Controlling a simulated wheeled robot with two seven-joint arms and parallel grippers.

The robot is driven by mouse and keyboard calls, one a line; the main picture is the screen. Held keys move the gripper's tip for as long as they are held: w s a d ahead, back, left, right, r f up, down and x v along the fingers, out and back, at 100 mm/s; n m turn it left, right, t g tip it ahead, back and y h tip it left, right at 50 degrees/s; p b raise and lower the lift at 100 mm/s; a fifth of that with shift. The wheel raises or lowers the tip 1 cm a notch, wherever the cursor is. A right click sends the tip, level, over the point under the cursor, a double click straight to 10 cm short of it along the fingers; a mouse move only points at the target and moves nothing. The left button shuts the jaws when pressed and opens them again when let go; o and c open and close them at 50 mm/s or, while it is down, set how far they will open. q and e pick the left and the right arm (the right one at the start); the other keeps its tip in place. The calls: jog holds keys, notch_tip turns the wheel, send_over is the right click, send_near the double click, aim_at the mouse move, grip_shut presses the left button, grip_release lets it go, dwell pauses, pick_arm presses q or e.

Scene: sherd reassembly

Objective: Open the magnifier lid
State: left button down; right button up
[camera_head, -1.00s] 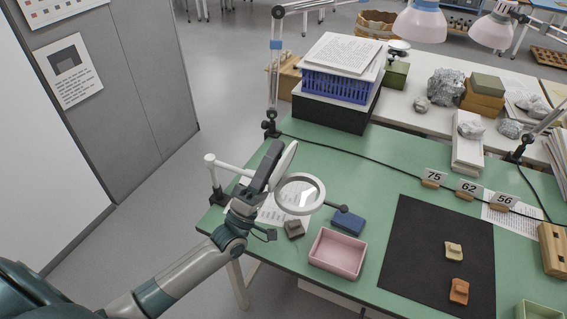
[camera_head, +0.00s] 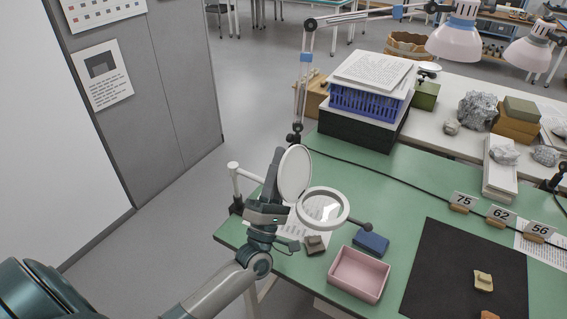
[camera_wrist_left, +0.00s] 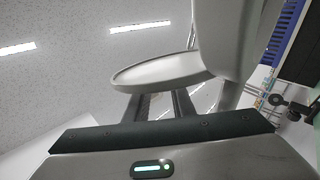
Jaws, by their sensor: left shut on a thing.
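The magnifier's white round lid (camera_head: 295,172) stands up steeply beside the white magnifier ring (camera_head: 323,208), whose clear lens is uncovered. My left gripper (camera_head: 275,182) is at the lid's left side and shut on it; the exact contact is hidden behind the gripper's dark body. In the left wrist view, a pale disc (camera_wrist_left: 155,72) shows almost edge-on beyond the two dark fingers (camera_wrist_left: 160,104), with a large white part to its right that I cannot identify for sure. My right gripper is not in view.
A white clamp post (camera_head: 234,185) stands at the table's left edge. A grey-brown block (camera_head: 314,245), a blue block (camera_head: 371,243) and a pink tray (camera_head: 333,284) lie near the magnifier. A black mat (camera_head: 450,265) is to the right. Stacked crates (camera_head: 362,128) stand behind.

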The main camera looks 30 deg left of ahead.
pick_arm(q)
jog(key=shift+f, duration=0.1)
jog(key=c, duration=1.5)
grip_release()
jog(key=shift+w, duration=0.1)
jog(key=shift+c, duration=0.2)
jog(key=shift+s+f, duration=0.4)
jog(key=shift+f, duration=0.05)
jog(key=b+v, duration=0.5)
jog(key=v, duration=1.1)
jog(key=shift+s+b, duration=0.2)
jog(key=shift+b, duration=0.2)
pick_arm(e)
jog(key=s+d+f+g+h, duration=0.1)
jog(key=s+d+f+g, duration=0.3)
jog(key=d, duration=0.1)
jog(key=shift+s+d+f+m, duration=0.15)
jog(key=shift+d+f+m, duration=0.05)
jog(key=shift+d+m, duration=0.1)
pick_arm(q)
jog(key=shift+s, duration=0.1)
